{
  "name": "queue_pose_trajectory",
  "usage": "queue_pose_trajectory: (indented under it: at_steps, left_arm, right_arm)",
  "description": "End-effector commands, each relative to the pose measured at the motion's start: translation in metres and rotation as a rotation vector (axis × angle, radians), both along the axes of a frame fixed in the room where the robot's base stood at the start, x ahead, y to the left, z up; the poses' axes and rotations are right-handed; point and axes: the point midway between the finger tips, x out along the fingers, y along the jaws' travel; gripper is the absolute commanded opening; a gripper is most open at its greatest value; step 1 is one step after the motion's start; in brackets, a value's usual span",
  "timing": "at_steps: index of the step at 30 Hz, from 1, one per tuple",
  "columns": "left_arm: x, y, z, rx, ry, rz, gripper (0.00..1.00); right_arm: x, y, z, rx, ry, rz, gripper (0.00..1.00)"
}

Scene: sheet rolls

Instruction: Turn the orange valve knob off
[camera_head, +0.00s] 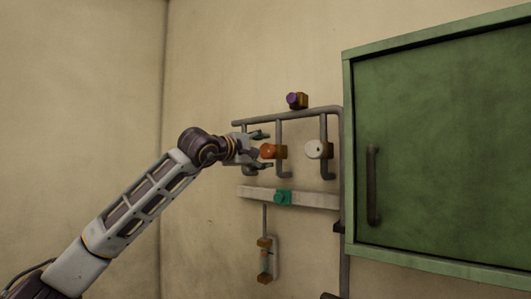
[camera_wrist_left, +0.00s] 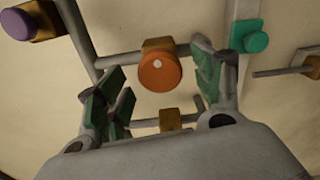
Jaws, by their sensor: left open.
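The orange valve knob (camera_head: 268,151) sits on a brass body on the wall pipes in the head view. In the left wrist view the orange knob (camera_wrist_left: 159,73) is round, with a small white dot near its middle, and lies between my finger pads toward the far side. My left gripper (camera_head: 262,150) is open in front of the knob, one finger above and one below it. In the left wrist view its green-padded fingers (camera_wrist_left: 160,88) stand apart on both sides, and no clear contact with the knob shows. My right gripper is not in view.
A white knob (camera_head: 314,149) is just right of the orange one. A purple knob (camera_head: 293,100) is above, and a teal knob (camera_head: 283,197) is on the rail (camera_head: 318,201) below. A green cabinet (camera_head: 440,140) with a dark handle (camera_head: 373,185) stands at right. The left wall is bare.

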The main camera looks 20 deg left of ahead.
Motion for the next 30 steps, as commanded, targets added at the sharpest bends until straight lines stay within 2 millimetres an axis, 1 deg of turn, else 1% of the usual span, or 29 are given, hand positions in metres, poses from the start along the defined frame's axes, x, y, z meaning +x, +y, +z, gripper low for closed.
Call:
queue_pose_trajectory:
  at_steps: [3, 18, 24, 30]
  left_arm:
    - [-0.013, 0.006, 0.000, 0.001, -0.001, 0.000, 0.67]
    - [-0.067, 0.025, -0.001, 0.001, 0.000, 0.000, 0.67]
    - [-0.081, 0.029, -0.001, 0.000, 0.001, -0.001, 0.67]
    - [-0.085, 0.030, -0.001, 0.000, 0.001, -0.001, 0.67]
  right_arm:
    - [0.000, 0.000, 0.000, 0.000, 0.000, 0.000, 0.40]
    - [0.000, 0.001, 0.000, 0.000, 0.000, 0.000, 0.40]
    - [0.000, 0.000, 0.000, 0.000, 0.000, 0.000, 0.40]
    - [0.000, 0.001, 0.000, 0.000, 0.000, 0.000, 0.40]
